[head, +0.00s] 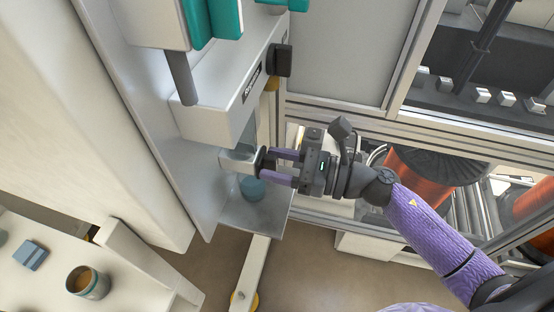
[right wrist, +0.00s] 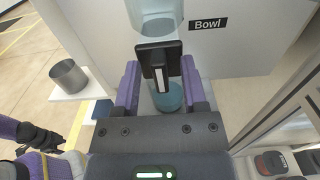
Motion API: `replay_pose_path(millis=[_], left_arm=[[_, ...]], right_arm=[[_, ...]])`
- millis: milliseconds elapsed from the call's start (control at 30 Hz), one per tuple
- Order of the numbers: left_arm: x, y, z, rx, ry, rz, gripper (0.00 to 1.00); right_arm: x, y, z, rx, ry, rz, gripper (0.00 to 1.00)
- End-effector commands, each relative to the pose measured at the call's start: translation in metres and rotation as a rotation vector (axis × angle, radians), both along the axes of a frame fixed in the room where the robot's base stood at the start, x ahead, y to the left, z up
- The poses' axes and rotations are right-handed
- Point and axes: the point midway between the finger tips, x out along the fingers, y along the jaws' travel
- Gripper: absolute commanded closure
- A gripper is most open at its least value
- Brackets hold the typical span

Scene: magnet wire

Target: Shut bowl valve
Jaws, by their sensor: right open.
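The bowl valve is a pale block (head: 238,159) with a black handle (head: 264,160) on its front, under the white housing in the head view. In the right wrist view the black handle (right wrist: 157,58) is upright with a light strip on it, left of a "Bowl" label (right wrist: 208,24). My right gripper (head: 270,166) is open, its purple fingers on either side of the handle. I cannot tell whether they touch it. A teal round vessel (head: 252,189) sits below the valve. What looks like my left gripper (right wrist: 42,136) shows at the left of the right wrist view, its jaws unclear.
A white housing (head: 225,110) with a black knob (head: 279,60) hangs above. A metal frame (head: 340,115) and copper-coloured spools (head: 415,170) stand to the right. A table at lower left holds a cup (head: 88,283) and a blue block (head: 30,255).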

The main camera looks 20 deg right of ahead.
Motion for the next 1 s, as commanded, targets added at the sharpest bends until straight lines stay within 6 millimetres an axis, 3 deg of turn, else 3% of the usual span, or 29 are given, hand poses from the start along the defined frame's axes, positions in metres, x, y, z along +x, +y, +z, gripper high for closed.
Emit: replay_pose_path(millis=[267,500,533,1000], left_arm=[[0.001,-0.004,0.0,-0.006,-0.003,0.001,0.41],[0.002,0.0,0.0,0.0,-0.003,-0.002,0.41],[0.002,0.001,0.0,0.001,-0.003,-0.002,0.41],[0.002,0.007,0.002,0.011,-0.002,-0.005,0.41]], right_arm=[[0.001,0.002,0.0,0.001,0.002,-0.001,0.46],[0.001,0.002,0.0,0.002,0.002,-0.001,0.96],[0.001,0.002,0.0,0.002,0.002,-0.001,1.0],[0.001,0.001,0.001,0.025,0.036,-0.001,1.0]])
